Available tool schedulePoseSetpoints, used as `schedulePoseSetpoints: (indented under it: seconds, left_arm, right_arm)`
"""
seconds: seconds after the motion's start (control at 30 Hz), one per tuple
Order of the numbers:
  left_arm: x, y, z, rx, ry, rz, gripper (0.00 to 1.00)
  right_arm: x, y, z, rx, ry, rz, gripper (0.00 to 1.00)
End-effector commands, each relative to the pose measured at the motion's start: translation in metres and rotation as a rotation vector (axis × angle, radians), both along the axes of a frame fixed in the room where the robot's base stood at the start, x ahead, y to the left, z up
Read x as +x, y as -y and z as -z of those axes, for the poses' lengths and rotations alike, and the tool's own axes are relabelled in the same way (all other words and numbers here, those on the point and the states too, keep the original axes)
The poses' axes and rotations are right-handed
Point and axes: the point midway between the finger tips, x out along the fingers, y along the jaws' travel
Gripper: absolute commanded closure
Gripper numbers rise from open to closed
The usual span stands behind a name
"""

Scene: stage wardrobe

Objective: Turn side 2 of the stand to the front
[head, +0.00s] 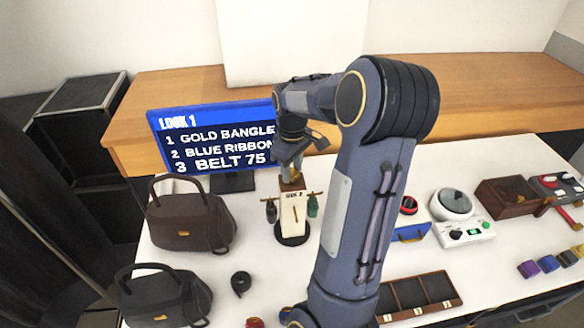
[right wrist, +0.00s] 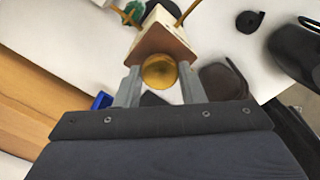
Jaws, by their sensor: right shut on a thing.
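The stand (head: 292,214) is a cream upright column on a round black base, with small pegs at its sides. A dark item hangs at its left and a green item (head: 313,206) at its right. Small lettering marks the face turned to me, but I cannot read its number surely. My right gripper (head: 291,177) is above the stand, shut on its gold top knob. In the right wrist view the gold knob (right wrist: 158,71) lies between the two fingers, above the brown cap (right wrist: 163,45). My left gripper is not in view.
A blue screen (head: 213,138) stands behind the stand. Two dark handbags (head: 190,222) and a black rolled belt (head: 241,283) lie left and in front. Right are a white round device (head: 452,204), a brown box (head: 508,197) and a compartment tray (head: 418,296).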

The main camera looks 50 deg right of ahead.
Motion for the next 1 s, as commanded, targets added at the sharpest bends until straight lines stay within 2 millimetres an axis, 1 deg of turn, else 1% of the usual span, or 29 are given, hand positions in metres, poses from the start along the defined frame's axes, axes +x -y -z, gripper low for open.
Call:
schedulePoseSetpoints:
  seconds: [0.07, 0.1, 0.23, 0.47, 0.57, 0.67, 0.9, 1.0]
  left_arm:
    - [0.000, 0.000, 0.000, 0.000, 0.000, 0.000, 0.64]
    - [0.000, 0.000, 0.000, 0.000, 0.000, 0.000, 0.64]
    - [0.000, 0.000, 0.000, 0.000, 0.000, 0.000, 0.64]
    - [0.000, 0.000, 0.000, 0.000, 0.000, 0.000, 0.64]
    - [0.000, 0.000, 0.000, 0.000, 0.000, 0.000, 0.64]
    - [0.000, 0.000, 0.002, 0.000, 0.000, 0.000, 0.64]
    - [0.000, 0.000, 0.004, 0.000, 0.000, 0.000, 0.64]
    - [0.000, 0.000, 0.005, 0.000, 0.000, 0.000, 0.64]
  right_arm:
    - [0.001, 0.001, -0.001, -0.003, 0.004, 0.001, 1.00]
    - [0.001, 0.001, -0.001, -0.003, 0.004, 0.001, 0.60]
    - [0.001, 0.001, -0.001, -0.002, 0.003, 0.001, 0.43]
    - [0.000, 0.000, 0.000, -0.001, 0.002, 0.001, 0.43]
    - [0.001, 0.000, -0.004, -0.002, 0.002, 0.001, 0.43]
    - [0.001, 0.001, -0.015, -0.003, 0.005, 0.001, 0.43]
    - [0.001, 0.000, -0.057, -0.003, 0.006, 0.001, 0.43]
    - [0.001, 0.001, -0.069, -0.003, 0.005, 0.001, 0.43]
